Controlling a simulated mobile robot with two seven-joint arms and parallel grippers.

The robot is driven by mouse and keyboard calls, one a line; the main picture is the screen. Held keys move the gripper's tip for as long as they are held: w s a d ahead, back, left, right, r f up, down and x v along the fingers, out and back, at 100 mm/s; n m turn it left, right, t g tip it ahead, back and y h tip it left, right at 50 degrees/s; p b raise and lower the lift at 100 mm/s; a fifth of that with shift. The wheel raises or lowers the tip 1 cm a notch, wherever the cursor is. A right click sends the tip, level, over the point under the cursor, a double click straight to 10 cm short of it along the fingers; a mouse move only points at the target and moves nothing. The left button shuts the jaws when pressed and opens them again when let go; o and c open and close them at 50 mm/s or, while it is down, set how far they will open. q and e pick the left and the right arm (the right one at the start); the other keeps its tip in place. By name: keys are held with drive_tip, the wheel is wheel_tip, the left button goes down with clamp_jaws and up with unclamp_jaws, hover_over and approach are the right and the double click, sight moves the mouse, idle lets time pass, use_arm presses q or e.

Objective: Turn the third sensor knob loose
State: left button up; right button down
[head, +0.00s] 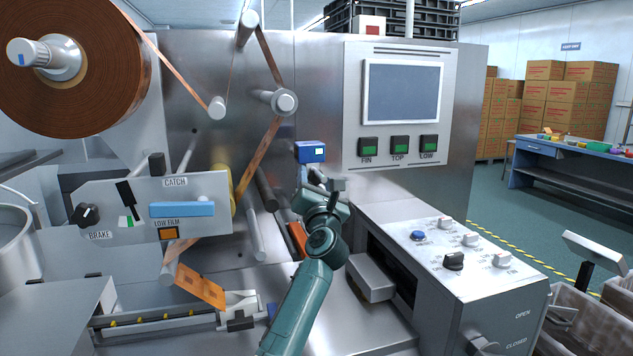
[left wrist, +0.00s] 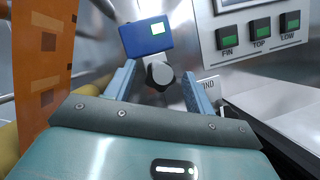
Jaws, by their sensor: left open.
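A blue sensor box (head: 311,152) with a small lit screen is mounted at the middle of the machine's steel front. In the left wrist view the sensor box (left wrist: 146,38) is at the top centre, with a dark round knob (left wrist: 159,76) just below it. My left gripper (head: 318,184) is in front of the sensor. Its fingers (left wrist: 160,84) are open, one on each side of the knob, with visible gaps on both sides in this view. In the head view the gripper mostly hides the knob. My right gripper is not in view.
Orange-brown film (head: 260,160) runs down close to the left of my gripper. A screen panel (head: 402,92) with green buttons is at the upper right. A control box (head: 440,245) with knobs stands at the lower right. A film roll (head: 75,65) is at the upper left.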

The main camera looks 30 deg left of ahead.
use_arm(q)
drive_tip(key=c, duration=1)
drive_tip(key=shift+o, duration=0.2)
drive_tip(key=shift+f+b, duration=0.1)
drive_tip(key=shift+b, duration=0.2)
drive_tip(key=n+b, duration=0.2)
drive_tip(key=b, duration=0.1)
drive_tip(key=shift+f+y, duration=0.3)
drive_tip(key=shift+y, duration=0.1)
drive_tip(key=shift+n+g+y+b, duration=0.3)
drive_tip(key=shift+n+b, duration=0.3)
drive_tip(key=shift+b, duration=0.1)
drive_tip(key=n+g+y+b, duration=0.1)
drive_tip(key=n+b, duration=0.2)
drive_tip(key=b, duration=0.1)
drive_tip(key=shift+w+d, duration=0.1)
drive_tip(key=shift+r+n+g+y+b, duration=0.3)
drive_tip(key=shift+n+g+y+b, duration=0.1)
drive_tip(key=shift+n+b, duration=0.3)
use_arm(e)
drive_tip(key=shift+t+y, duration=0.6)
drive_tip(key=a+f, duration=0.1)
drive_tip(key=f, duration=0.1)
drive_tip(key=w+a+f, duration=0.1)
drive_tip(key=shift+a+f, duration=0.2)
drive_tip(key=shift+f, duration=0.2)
use_arm(q)
drive_tip(key=shift+r, duration=0.1)
